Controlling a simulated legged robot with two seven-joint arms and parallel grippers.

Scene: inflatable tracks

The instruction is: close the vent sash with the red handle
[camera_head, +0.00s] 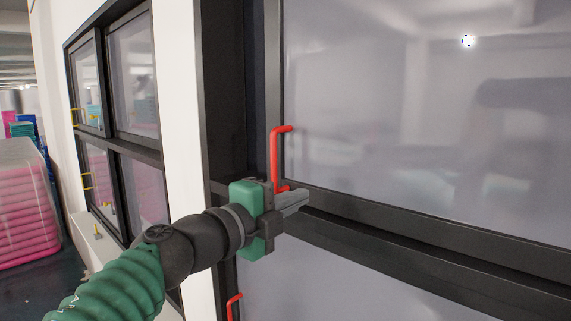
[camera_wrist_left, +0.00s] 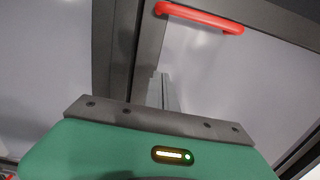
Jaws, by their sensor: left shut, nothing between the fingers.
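A red bar handle (camera_head: 276,158) stands upright on the left edge of a large dark-framed window sash (camera_head: 420,225). It also shows near the top of the left wrist view (camera_wrist_left: 200,17). A second red handle (camera_head: 234,307) shows at the bottom edge, on the lower pane, partly cut off. My left gripper (camera_head: 298,199) is shut and empty, its fingertips just below and right of the upper handle's lower end. I cannot tell whether they touch the sash frame. The closed fingers also show in the wrist view (camera_wrist_left: 163,92). My right gripper is not in view.
A white wall strip (camera_head: 182,110) separates this window from another dark-framed window (camera_head: 115,110) with yellow handles (camera_head: 87,181) on the left. Pink stacked inflatables (camera_head: 22,205) stand at the far left on dark floor. The large glass panes fill the right.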

